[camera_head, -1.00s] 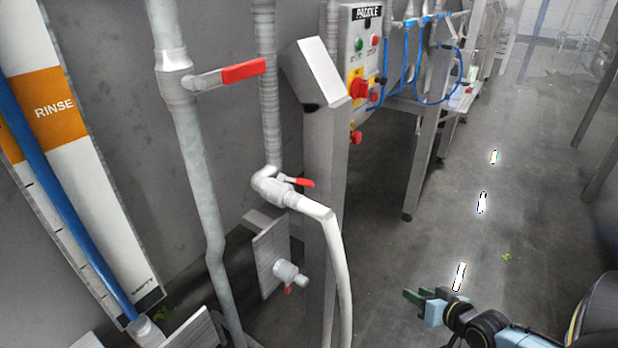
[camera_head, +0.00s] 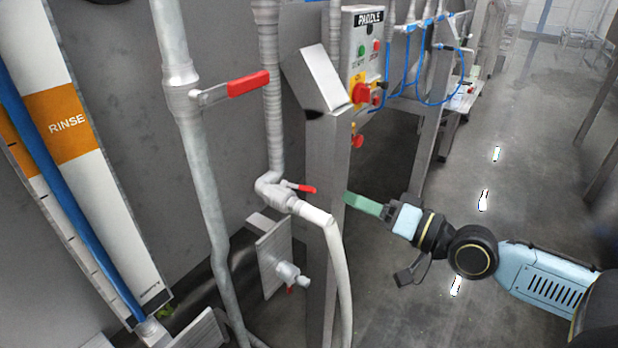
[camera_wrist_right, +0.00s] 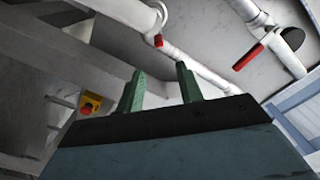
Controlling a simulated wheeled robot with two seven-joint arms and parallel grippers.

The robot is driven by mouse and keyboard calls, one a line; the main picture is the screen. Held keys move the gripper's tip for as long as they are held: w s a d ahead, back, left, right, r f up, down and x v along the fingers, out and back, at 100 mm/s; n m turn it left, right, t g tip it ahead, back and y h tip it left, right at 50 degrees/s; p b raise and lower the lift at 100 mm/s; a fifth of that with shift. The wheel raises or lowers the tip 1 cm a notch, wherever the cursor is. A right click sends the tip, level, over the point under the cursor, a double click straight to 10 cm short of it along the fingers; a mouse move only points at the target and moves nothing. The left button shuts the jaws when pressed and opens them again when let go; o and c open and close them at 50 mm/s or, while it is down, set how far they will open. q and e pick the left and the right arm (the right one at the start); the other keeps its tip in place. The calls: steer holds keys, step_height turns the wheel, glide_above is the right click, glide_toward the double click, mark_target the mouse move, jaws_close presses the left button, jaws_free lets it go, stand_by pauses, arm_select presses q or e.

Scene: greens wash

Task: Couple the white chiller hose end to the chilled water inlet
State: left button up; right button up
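A white hose (camera_head: 343,275) hangs from a small valve with a red lever (camera_head: 285,195); its upper end is at the valve outlet and its lower end is out of frame. A stub fitting (camera_head: 287,271) with a red tab sits on a metal plate (camera_head: 268,250) left of the hose; no label shows whether it is the chilled water inlet. My right gripper (camera_head: 350,198) has green fingers and is just right of the hose's upper end. The right wrist view shows its fingers apart (camera_wrist_right: 160,75) and empty, with a white tube (camera_wrist_right: 205,70) beyond them. My left gripper is not in view.
A grey pipe (camera_head: 200,170) with a large red lever (camera_head: 248,84) stands left of the valve. A metal post (camera_head: 325,160) stands behind the hose, below the PADDLE control panel (camera_head: 361,60). A RINSE gauge board (camera_head: 75,130) is at left. The floor at right (camera_head: 500,150) is open.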

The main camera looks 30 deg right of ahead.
mark_target(300, 187)
steer(key=p+x, duration=0.3)
steer(key=x, duration=0.6)
steer(key=shift+w+a, duration=0.2)
steer(key=shift+w, duration=0.1)
steer(key=shift+p+x, duration=0.35)
steer(key=shift+x, duration=0.5)
steer(key=shift+c, duration=0.5)
jaws_close()
